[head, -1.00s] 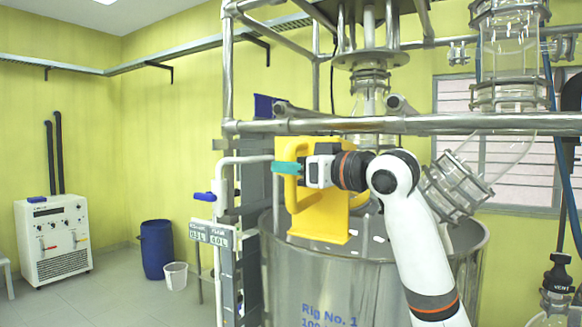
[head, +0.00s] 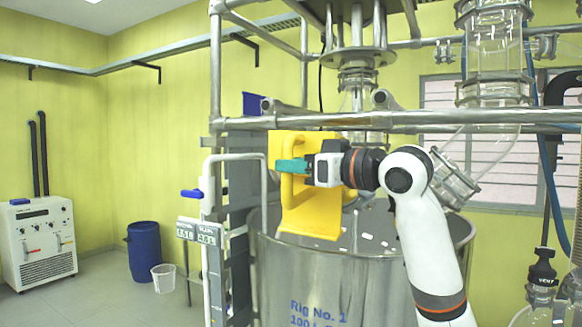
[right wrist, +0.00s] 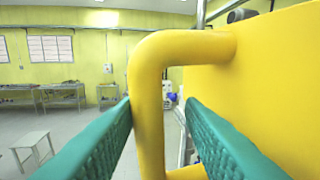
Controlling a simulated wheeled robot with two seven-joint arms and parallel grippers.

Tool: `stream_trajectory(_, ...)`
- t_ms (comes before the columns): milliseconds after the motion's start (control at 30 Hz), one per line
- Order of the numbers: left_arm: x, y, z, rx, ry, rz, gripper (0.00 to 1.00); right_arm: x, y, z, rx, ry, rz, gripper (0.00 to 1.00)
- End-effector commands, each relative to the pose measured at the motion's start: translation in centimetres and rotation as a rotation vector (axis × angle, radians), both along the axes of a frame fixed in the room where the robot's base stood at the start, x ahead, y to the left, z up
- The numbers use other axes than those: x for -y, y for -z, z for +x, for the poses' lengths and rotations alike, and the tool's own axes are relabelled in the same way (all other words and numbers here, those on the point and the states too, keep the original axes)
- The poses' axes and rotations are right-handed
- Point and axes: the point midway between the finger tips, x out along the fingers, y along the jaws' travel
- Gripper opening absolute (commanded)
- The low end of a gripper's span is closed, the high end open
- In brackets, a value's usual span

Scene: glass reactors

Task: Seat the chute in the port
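The yellow chute (head: 312,212) is above the near left part of the steel reactor's lid (head: 385,228), tilted, with its lower edge near the lid's front rim. I cannot tell whether it touches the lid. My right gripper (head: 287,166) has its teal fingers around the chute's handle. In the right wrist view the fingers (right wrist: 158,108) stand on either side of the yellow handle (right wrist: 148,95), with the chute's flat yellow wall (right wrist: 275,75) to the right. The port cannot be made out; the chute may hide it. My left gripper is out of view.
A horizontal steel rail (head: 420,121) crosses just above my right arm. Glass pipework (head: 455,180) stands to the right, and a steel column (head: 357,58) rises behind the chute.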

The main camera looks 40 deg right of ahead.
Motion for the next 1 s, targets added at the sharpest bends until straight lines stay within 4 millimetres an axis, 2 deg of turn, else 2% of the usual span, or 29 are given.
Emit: stream_trajectory(1000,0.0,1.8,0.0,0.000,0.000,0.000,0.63,1.3,0.0,-5.6,0.002,0.001,0.000,0.35)
